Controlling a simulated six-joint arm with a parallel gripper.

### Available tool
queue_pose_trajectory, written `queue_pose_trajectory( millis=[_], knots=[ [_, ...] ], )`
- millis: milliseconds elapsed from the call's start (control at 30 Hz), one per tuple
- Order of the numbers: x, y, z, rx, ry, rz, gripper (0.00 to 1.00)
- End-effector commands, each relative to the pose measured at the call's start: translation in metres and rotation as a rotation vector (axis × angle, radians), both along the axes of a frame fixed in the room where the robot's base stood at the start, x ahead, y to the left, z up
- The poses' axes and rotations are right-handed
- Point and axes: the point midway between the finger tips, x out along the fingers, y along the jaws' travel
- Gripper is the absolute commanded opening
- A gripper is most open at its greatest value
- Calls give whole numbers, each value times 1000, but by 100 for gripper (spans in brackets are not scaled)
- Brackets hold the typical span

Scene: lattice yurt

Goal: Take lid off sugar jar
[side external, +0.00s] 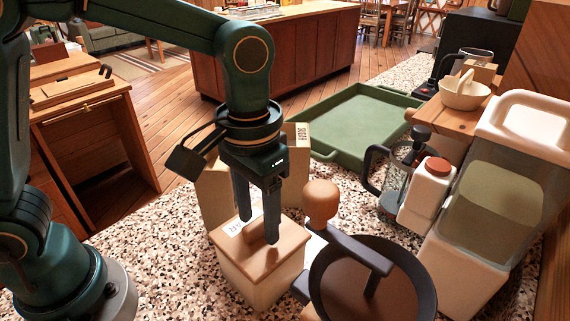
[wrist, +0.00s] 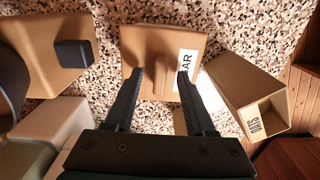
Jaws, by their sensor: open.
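The sugar jar (side external: 278,284) is a square cream jar on the speckled counter, beneath my gripper (side external: 257,232). Its flat wooden lid (side external: 238,252) is on it; a white label ending in "AR" shows on the lid in the wrist view (wrist: 186,74). My gripper is open, pointing down, its two dark fingers low over the lid. In the wrist view the fingers (wrist: 160,74) stand apart on either side of a raised wooden grip (wrist: 158,84) in the lid's middle. I cannot tell whether the fingertips touch the lid.
Another labelled canister (side external: 298,165) stands close behind the jar. A dark round pan-like item (side external: 338,287) and a wooden-knobbed piece (side external: 321,200) are close on the right. A green tray (side external: 350,120), glass carafe (side external: 396,178) and white container (side external: 427,192) stand farther back.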

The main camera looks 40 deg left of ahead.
Motion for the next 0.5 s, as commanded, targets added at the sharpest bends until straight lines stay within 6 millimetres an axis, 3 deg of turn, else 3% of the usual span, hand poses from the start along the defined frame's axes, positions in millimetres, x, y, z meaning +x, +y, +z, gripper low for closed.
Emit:
queue_pose_trajectory(
  millis=[33, 167, 200, 500],
  knots=[
    [0, 0, 0, 0, 0, 0, 55],
    [0, 0, 0, 0, 0, 0, 5],
    [0, 0, 0, 0, 0, 0, 0],
    [0, 0, 1, 0, 0, 0, 0]
  ],
)
